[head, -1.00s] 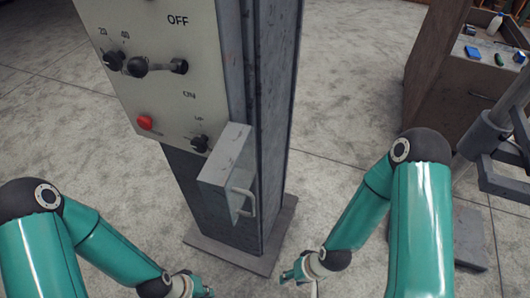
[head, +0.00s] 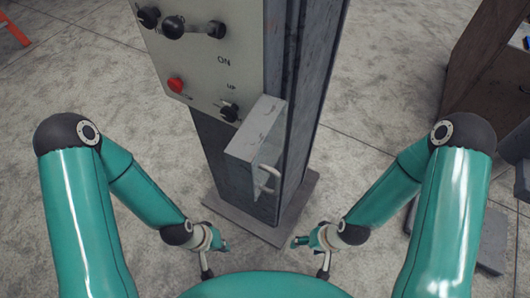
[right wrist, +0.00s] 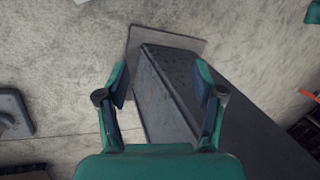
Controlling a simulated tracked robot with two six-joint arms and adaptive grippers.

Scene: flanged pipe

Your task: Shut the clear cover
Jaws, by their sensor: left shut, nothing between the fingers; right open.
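My left gripper (head: 213,260) is shut and empty, below and left of the cover. My right gripper (head: 311,258) is open and empty, below and right of the cover. In the right wrist view my right gripper (right wrist: 160,82) has its fingers apart. Neither gripper touches the cover.
The panel carries dark knobs (head: 173,27) and a red button (head: 175,85). It is on a grey pillar (head: 310,80) with a flat foot plate (head: 250,226). A brown cabinet (head: 490,70) stands at the right.

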